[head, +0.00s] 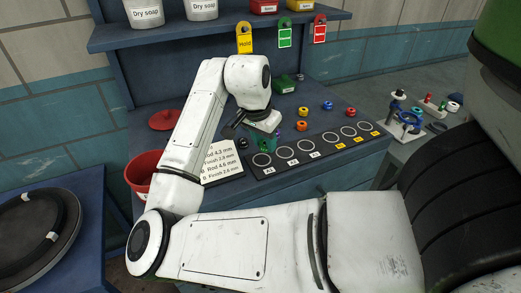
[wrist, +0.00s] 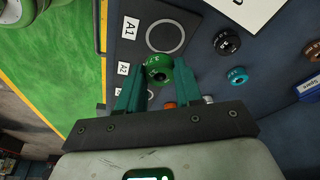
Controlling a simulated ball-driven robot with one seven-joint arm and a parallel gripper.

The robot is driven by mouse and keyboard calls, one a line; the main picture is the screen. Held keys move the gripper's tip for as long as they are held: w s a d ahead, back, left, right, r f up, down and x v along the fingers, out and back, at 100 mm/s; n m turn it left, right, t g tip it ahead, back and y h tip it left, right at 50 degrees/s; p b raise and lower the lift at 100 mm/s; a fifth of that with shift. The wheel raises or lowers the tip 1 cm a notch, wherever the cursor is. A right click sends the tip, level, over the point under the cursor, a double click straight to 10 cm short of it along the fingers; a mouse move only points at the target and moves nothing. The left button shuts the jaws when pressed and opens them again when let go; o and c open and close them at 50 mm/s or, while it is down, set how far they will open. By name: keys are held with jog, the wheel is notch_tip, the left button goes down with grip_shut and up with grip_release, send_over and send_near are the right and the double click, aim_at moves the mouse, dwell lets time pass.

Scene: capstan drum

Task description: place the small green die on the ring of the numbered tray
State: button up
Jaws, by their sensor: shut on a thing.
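My gripper (wrist: 158,70) has teal fingers, shut on a small green round die (wrist: 158,65) with pale marks on its face. In the head view my gripper (head: 265,142) hangs over the left end of the numbered tray (head: 328,156); the die cannot be made out there. The tray is a dark strip with a row of white rings, several white labels and several yellow ones. In the wrist view the ring by label A1 (wrist: 165,36) shows empty just beyond the die. The ring by label A2 is partly hidden by the fingers. The die appears above the tray; its height is unclear.
A black die (wrist: 227,43) and a teal die (wrist: 237,75) lie beside the tray. Orange, blue and red pieces (head: 328,105) stand behind it. A printed sheet (head: 222,162) and a red bucket (head: 145,170) are left. A shelf (head: 215,28) with tubs is above.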

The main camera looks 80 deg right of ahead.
aim_at(261, 148)
jog(key=f, duration=0.1)
jog(key=w+f+p, duration=0.1)
jog(key=f, duration=0.1)
jog(key=shift+d+f, duration=0.15)
jog(key=shift+f, duration=0.5)
jog(key=shift+f, duration=0.1)
jog(key=shift+f, duration=0.1)
jog(key=o, duration=1.1)
jog(key=b+v, duration=0.1)
jog(key=v, duration=1.1)
jog(key=shift+r, duration=0.25)
